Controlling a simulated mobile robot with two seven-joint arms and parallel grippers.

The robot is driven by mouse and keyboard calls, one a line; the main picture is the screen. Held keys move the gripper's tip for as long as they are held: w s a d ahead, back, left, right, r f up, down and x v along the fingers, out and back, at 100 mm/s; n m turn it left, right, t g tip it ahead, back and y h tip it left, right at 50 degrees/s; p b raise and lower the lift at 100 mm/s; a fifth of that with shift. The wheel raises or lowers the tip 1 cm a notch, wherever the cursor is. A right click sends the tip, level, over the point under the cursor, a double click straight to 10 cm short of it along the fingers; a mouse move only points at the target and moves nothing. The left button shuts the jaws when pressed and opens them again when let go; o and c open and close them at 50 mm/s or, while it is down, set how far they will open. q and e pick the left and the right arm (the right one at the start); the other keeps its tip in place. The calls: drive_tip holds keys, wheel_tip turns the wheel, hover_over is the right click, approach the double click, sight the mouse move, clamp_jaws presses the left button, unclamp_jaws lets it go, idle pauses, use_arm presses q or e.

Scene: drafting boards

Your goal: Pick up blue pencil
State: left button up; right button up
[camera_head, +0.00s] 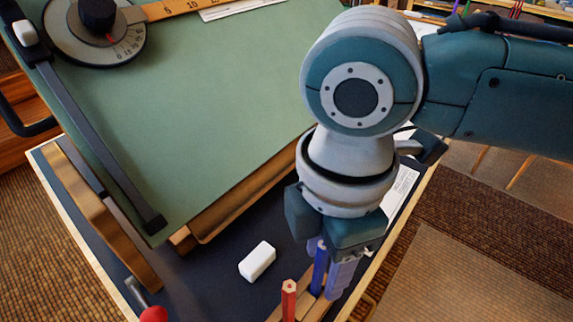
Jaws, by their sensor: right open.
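A blue pencil (319,268) stands upright in a wooden holder (317,309) at the bottom of the head view. My right gripper (329,274) points down over the holder, with its fingers on either side of the blue pencil. The jaws are open, and I cannot tell whether a finger touches the pencil. The upper end of the pencil is close under the gripper body. A red pencil (289,299) stands in the same holder, just left of the blue one. My left gripper is out of view.
A white eraser (257,261) lies on the dark tabletop (215,281) left of the holder. A green drafting board (220,95) with a dial and rulers rises behind. A red-handled tool (152,313) lies at the bottom left. Papers (398,192) lie behind my right wrist.

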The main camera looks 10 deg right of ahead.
sight(318, 275)
drive_tip(key=f, duration=0.2)
drive_tip(key=f+b, duration=0.1)
drive_tip(key=f, duration=0.1)
drive_tip(key=shift+w+a, duration=0.15)
drive_tip(key=shift+a, duration=0.05)
clamp_jaws()
idle(0.4)
